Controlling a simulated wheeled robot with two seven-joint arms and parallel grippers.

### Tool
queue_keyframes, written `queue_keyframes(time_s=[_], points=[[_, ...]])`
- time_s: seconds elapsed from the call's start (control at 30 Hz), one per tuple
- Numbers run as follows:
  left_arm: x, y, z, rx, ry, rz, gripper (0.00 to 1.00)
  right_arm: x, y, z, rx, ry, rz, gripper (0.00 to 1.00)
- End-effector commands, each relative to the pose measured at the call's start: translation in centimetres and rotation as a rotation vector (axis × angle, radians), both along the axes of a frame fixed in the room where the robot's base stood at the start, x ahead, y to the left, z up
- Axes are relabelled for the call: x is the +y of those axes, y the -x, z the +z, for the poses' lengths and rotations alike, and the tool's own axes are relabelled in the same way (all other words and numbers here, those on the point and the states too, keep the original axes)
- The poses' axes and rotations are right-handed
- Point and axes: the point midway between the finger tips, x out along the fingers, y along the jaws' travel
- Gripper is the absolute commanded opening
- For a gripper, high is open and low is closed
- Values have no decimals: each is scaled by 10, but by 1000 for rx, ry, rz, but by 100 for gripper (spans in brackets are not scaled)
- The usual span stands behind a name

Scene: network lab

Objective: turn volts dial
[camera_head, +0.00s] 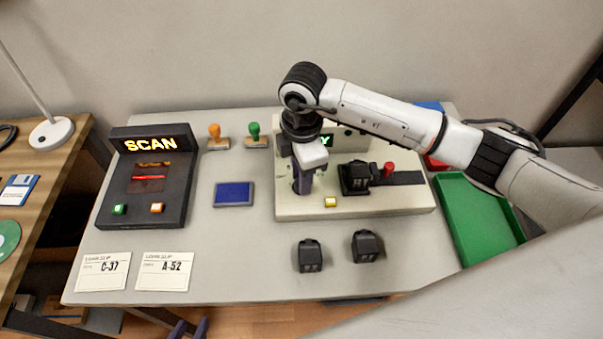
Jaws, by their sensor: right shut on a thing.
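A cream bench unit (400,202) stands at the back right of the table. My right gripper (303,186) reaches down onto its left part, fingers pointing down. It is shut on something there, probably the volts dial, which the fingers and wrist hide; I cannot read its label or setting. A lit green display (326,141) is partly hidden behind my wrist.
The unit also bears a yellow button (330,202), a black block (355,178) and a red knob (388,169). Two black blocks (310,256) (366,246) lie in front. A green tray (478,222) is right, the SCAN box (148,180) left.

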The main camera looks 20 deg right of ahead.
Motion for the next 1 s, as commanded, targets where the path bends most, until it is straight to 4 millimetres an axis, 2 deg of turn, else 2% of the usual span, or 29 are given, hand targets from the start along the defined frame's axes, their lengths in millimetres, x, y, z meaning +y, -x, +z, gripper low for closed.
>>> queue_keyframes(time_s=[0.4, 0.43, 0.53, 0.83, 1.0], points=[[0, 0, 0, 0, 0, 0, 31, -1, -2, 2, -6, 2, -9, 2], [0, 0, 0, 0, 0, 0, 31, -1, -2, 2, -6, 2, -9, 26], [0, 0, 0, 0, 0, 0, 31, -1, -2, 2, -5, 2, -8, 43], [0, 0, 0, 1, 0, 0, 31, 0, -1, 1, -2, 1, -7, 43], [0, 1, -2, 1, 0, 0, 31, 0, -1, 17, -5, -1, -6, 43]])
